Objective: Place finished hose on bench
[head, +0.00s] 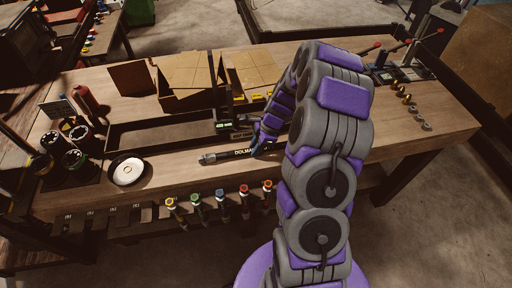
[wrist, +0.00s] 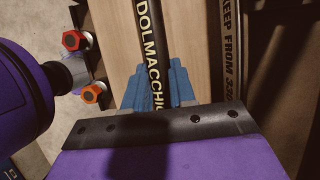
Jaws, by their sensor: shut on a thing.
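The finished hose (head: 228,156) is black with pale lettering and a metal end at its left. It lies roughly level, low over the front strip of the wooden bench (head: 190,174); I cannot tell whether it touches the wood. My gripper (head: 262,142) is shut on the hose near its right part, in front of the long tray. In the wrist view the hose (wrist: 153,35) runs up from between the blue fingers of my gripper (wrist: 158,92). My arm hides part of the bench.
A long dark-rimmed tray (head: 125,127) lies behind the hose. Open cardboard boxes (head: 185,97) stand behind it. A white round dish (head: 127,171) and several dark cylinders (head: 77,145) are at left. Several colour-capped fittings (head: 222,193) line the front edge. Small metal parts (head: 408,97) lie at right.

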